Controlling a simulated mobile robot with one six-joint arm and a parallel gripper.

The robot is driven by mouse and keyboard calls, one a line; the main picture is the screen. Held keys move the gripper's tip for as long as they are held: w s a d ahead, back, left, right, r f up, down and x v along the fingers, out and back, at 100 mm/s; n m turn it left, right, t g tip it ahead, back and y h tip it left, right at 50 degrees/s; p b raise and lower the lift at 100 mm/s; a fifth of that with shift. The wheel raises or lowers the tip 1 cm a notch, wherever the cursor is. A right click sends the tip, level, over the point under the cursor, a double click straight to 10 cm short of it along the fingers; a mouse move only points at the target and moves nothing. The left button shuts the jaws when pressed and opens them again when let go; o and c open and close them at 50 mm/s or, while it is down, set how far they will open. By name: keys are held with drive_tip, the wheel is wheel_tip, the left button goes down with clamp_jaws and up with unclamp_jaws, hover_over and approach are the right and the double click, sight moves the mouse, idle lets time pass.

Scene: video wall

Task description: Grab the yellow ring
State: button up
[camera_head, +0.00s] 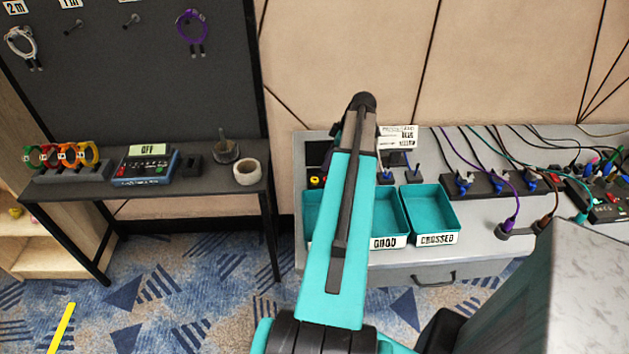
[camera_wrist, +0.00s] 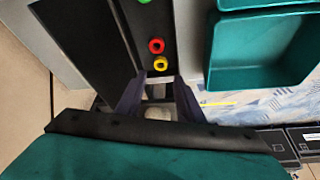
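In the wrist view, a small yellow ring (camera_wrist: 160,68) sits on a black strip, just below a red ring (camera_wrist: 156,46). A green round piece (camera_wrist: 145,1) is cut off at the top edge. My gripper (camera_wrist: 158,79) is open and empty, its two dark fingers pointing towards the yellow ring, which lies just past the fingertips and roughly between them. I cannot tell the exact height gap. In the head view, a bit of yellow (camera_head: 314,181) shows at the bench's left end beside my teal arm, which hides most of my gripper.
Teal trays marked GOOD (camera_head: 390,219) and CROSSED (camera_head: 436,209) stand on the grey bench right of the strip; a tray wall (camera_wrist: 262,12) is close in the wrist view. On the left black table are coloured clips (camera_head: 88,153), a meter (camera_head: 146,168) and a tape roll (camera_head: 246,172).

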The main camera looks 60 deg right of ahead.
hover_over(317, 180)
drive_tip(key=s+d, duration=0.1)
drive_tip(key=s, duration=0.1)
drive_tip(key=shift+f+p, duration=0.45)
drive_tip(key=shift+f, duration=1.65)
drive_tip(key=shift+f, duration=0.1)
drive_tip(key=shift+p+x, duration=0.95)
drive_tip(key=shift+x, duration=0.2)
drive_tip(key=shift+p+x, duration=0.4)
drive_tip(key=shift+x, duration=0.95)
drive_tip(key=shift+a, duration=0.1)
drive_tip(key=c, duration=0.8)
